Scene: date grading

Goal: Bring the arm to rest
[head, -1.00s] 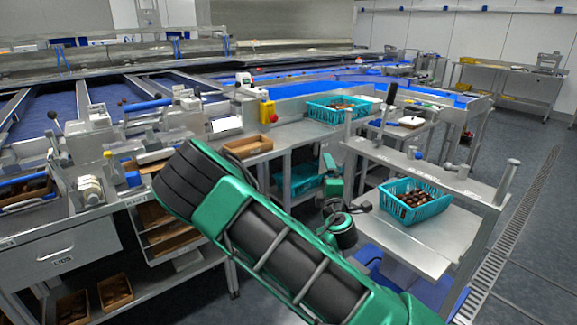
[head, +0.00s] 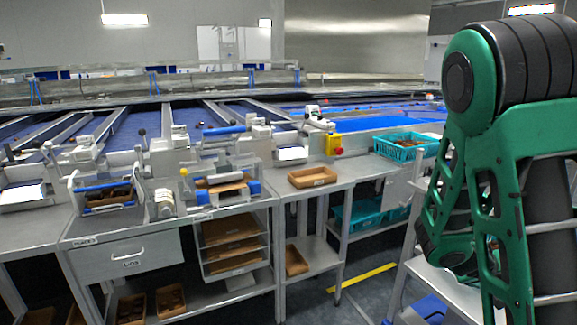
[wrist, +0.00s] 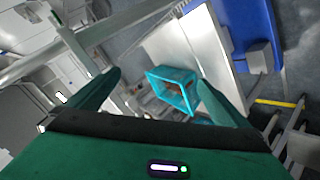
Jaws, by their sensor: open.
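My gripper (wrist: 158,76) shows in the wrist view with its two green fingers spread apart and nothing between them. A teal crate (wrist: 158,76) lies beyond the fingertips in that view, apart from them, with some brown contents. In the head view my green and black arm fills the right side, bent with its elbow high. I cannot make out the gripper's fingers in the head view.
A steel bench with a drawer (head: 125,253) stands at left, with a brown tray (head: 312,177) on the bench to its right. A teal crate (head: 405,150) stands near my arm, and blue crates (head: 360,213) sit below. A yellow floor strip (head: 362,277) crosses the open floor.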

